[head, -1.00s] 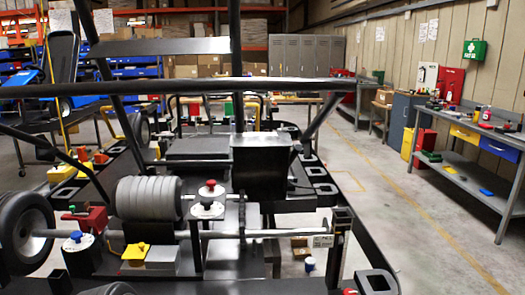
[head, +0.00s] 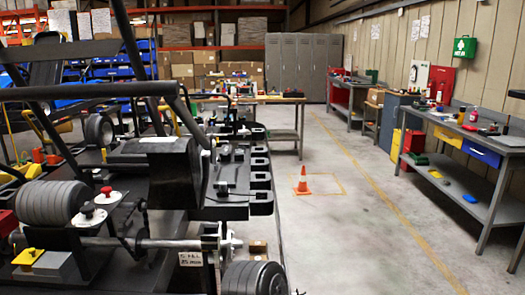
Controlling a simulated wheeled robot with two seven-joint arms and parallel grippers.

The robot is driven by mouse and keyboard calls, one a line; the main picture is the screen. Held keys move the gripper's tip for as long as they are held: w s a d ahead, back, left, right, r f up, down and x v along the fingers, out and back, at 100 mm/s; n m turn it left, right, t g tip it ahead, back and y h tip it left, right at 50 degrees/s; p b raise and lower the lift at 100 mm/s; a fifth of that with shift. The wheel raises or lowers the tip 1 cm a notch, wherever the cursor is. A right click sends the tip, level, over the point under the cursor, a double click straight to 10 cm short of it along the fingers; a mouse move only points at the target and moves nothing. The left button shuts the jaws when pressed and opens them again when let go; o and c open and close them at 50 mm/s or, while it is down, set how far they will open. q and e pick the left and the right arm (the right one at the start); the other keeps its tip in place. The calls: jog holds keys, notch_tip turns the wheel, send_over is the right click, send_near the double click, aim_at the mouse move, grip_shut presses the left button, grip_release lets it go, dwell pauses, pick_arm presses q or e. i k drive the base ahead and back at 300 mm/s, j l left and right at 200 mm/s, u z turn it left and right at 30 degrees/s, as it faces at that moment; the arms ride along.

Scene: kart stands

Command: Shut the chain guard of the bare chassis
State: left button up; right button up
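A black tubular kart chassis (head: 81,90) fills the left of the head view, with no bodywork on it. A black box-like cover (head: 163,172) stands in the middle of the chassis. I cannot tell whether it is the chain guard, or whether any guard is open or shut. Neither of my grippers can be made out.
An orange cone (head: 302,180) stands on the floor beside yellow lines. Floor right of the chassis is largely clear. A grey workbench (head: 478,165) with bins lines the right wall. A table (head: 285,100) and lockers (head: 306,65) stand at the back.

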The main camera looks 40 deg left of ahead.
aim_at(174, 163)
jog(key=i+l, duration=0.25)
jog(key=i, duration=0.25)
jog(key=i+l, duration=0.25)
jog(key=i, duration=0.25)
jog(key=i+u, duration=0.4)
jog(key=i+l+u, duration=0.15)
jog(key=u, duration=0.25)
jog(key=i+l+u, duration=0.2)
jog(key=u, duration=0.25)
jog(key=i+l+u, duration=0.15)
jog(key=u, duration=0.35)
jog(key=i+l+u, duration=0.3)
jog(key=u, duration=0.15)
jog(key=i+l+u, duration=0.15)
jog(key=l+u, duration=0.2)
jog(key=u, duration=0.15)
jog(key=i+l+u, duration=0.1)
jog(key=l+u, duration=0.7)
jog(key=u, duration=0.15)
